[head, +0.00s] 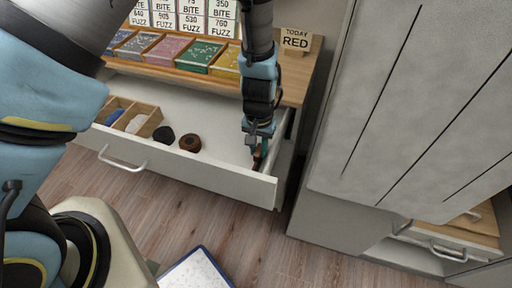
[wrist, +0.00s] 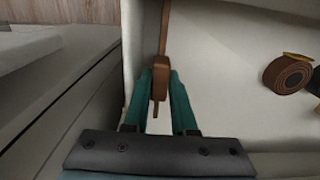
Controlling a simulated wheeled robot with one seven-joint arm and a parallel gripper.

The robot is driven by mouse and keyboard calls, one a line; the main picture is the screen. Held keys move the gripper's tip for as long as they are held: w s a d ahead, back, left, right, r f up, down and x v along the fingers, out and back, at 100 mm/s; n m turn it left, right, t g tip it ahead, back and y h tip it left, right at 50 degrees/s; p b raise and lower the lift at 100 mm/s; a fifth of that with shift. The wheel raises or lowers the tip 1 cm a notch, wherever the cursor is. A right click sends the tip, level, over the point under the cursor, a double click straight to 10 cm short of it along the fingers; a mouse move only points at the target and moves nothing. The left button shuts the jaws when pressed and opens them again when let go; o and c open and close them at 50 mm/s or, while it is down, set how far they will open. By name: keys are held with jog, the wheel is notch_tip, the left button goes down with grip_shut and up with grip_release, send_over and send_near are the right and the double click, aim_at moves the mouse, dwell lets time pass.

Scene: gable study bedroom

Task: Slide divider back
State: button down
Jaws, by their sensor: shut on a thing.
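The open white drawer (head: 215,170) juts out below the desk top. Inside it, a narrow brown piece that looks like the divider (wrist: 164,35) stands close to the drawer's side wall, with a thicker brown block at its near part. My gripper (wrist: 161,82) has its teal fingers on both sides of that block and is shut on it. In the head view my gripper (head: 258,158) reaches down into the drawer's right end, near the front panel. The arm and fingers hide most of the divider there.
In the drawer lie a brown rolled strap (head: 190,142), a black roll (head: 164,135) and a wooden compartment box (head: 149,124). A "TODAY RED" sign (head: 296,40) stands on the desk. A blue-edged white board (head: 195,272) lies on the floor.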

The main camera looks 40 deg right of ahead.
jog(key=c, duration=0.7)
grip_release()
jog(key=w+a, duration=0.2)
jog(key=w, duration=0.3)
jog(key=w+a, duration=0.3)
jog(key=w, duration=0.2)
jog(key=w+a+b, duration=0.1)
jog(key=w+a, duration=0.2)
jog(key=w, duration=0.2)
jog(key=shift+w+a, duration=0.1)
jog(key=shift+a, duration=0.1)
notch_tip(320, 180, up, 10)
jog(key=b, duration=0.2)
jog(key=w+a+r+n, duration=0.1)
jog(key=a, duration=0.2)
jog(key=w+a+r+n, duration=0.1)
jog(key=w+a+r, duration=0.1)
jog(key=a, duration=0.1)
jog(key=w+a+r+n+b, duration=0.1)
jog(key=w+a+r, duration=0.1)
jog(key=a, duration=0.1)
jog(key=shift+a, duration=0.2)
